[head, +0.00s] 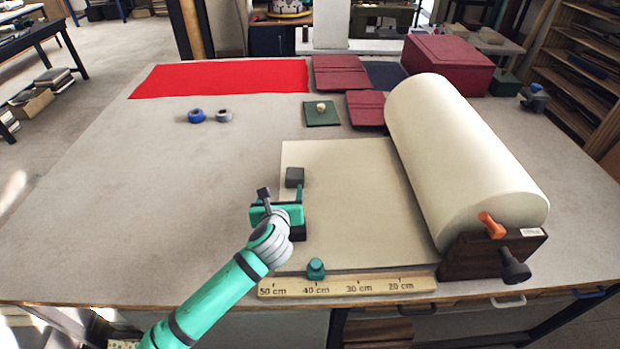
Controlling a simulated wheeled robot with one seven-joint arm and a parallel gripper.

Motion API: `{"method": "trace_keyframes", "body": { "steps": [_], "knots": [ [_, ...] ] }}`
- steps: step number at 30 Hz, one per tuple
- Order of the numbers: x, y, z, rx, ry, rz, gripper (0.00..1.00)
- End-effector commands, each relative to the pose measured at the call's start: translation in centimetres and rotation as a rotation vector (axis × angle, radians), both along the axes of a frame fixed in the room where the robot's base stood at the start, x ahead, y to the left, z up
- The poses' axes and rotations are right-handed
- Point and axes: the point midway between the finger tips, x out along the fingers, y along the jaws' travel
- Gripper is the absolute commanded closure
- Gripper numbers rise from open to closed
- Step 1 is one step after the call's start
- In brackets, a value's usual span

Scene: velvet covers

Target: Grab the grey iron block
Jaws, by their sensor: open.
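A small dark grey block (294,177), which looks like the iron block, lies on the cream paper sheet (350,210) near its left edge. My gripper (282,193) is open, with its two fingers apart and nothing seen between them. It is just in front of the block, on the near side, with the right fingertip close to the block in the picture. I cannot tell whether they touch, or how high the gripper is above the table.
A large paper roll (450,150) on a dark wooden stand is to the right. A wooden ruler (345,285) with a teal knob lies along the front. Red cloth (220,78), maroon folders (340,72) and two tape rolls (195,116) lie farther back. The table's left side is clear.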

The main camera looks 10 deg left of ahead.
Motion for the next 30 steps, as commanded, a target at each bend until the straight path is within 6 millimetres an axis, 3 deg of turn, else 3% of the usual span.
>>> {"method": "trace_keyframes", "body": {
  "steps": [6, 15, 23, 30],
  "knots": [
    [1.9, -1.6, -0.1, 0.075, 0.027, -0.042, 0.31],
    [5.6, -0.8, -1.7, 0.076, 0.029, -0.042, 0.31],
    [7.1, -0.3, -2.4, 0.075, 0.028, -0.042, 0.31],
    [9.8, 0.4, -3.7, 0.074, 0.029, -0.043, 0.31]
  ]
}}
